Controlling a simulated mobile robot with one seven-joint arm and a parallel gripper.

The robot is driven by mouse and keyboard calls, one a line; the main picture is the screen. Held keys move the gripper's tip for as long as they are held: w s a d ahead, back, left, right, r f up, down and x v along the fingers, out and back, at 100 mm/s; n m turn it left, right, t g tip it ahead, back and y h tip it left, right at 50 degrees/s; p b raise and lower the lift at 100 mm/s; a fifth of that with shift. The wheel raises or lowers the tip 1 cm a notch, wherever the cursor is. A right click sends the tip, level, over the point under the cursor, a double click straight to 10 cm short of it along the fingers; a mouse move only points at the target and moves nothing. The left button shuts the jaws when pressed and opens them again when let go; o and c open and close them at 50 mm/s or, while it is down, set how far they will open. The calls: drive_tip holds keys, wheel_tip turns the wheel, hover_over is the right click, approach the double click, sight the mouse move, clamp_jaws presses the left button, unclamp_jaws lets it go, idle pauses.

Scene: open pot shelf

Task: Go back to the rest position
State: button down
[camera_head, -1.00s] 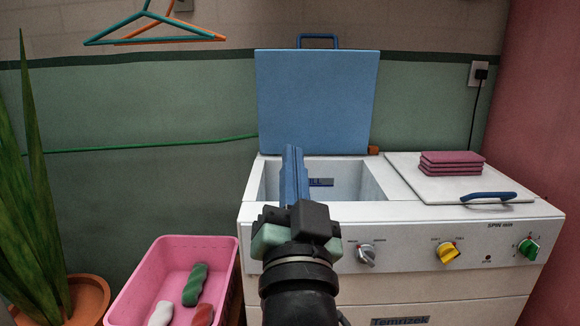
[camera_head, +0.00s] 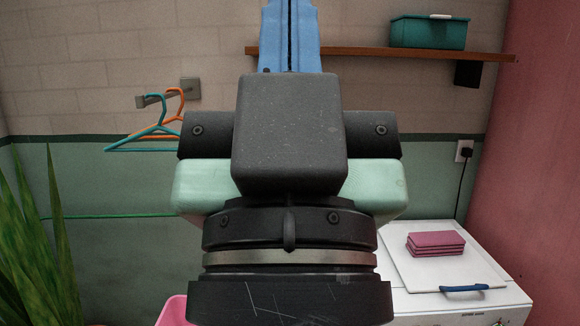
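My gripper (camera_head: 290,35) is raised large in the middle of the view and points up. Its two blue fingers lie side by side with only a thin dark line between them, so it looks shut, and I see nothing held. The fingers run up to the top edge, so the very tips may be cut off.
The white washing machine (camera_head: 455,309) is at lower right, with folded pink cloths (camera_head: 436,243) on its cover. A shelf (camera_head: 365,53) holds a teal box (camera_head: 428,32). A pink tub (camera_head: 174,312) shows at the bottom.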

wheel_tip(320, 180, up, 16)
drive_tip(key=p, duration=1.3)
drive_tip(key=shift+f, duration=0.1)
